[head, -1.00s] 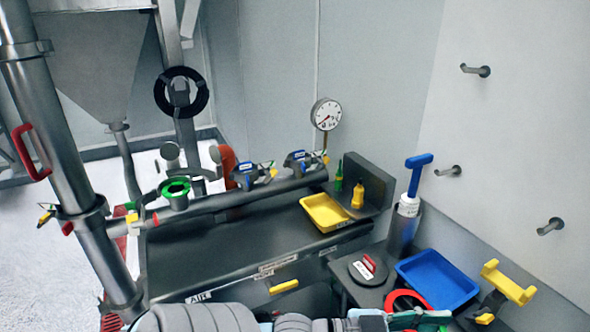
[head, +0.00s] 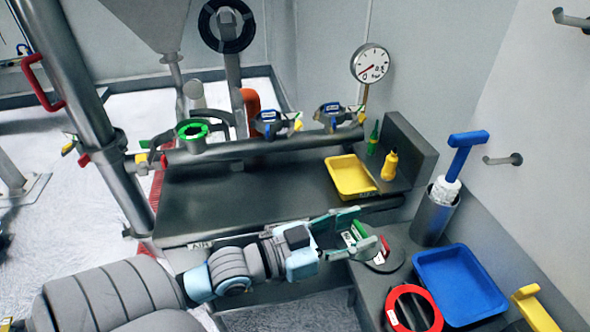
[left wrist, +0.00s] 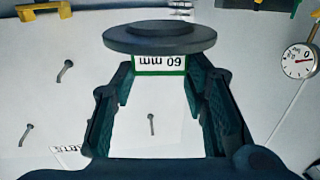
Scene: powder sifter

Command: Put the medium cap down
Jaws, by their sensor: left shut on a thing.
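The medium cap is a dark disc with a green-edged handle labelled 60 mm; it shows in the left wrist view (left wrist: 160,38) beyond my fingers. My left gripper (head: 345,234) is shut on its handle, and the fingers lie on both sides of it in the left wrist view (left wrist: 158,95). In the head view the green handle and white label of the medium cap (head: 357,232) show between the fingers. The held cap is close to another dark cap with a red handle (head: 385,246) on the bench; whether they touch I cannot tell. My right gripper is not in view.
A blue tray (head: 460,286), a red ring (head: 414,309) and a yellow holder (head: 536,308) are at the lower right. A cylinder with a blue-handled tool (head: 436,214) stands behind. A yellow tray (head: 349,178) with bottles beside it lies on the dark bench (head: 240,198).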

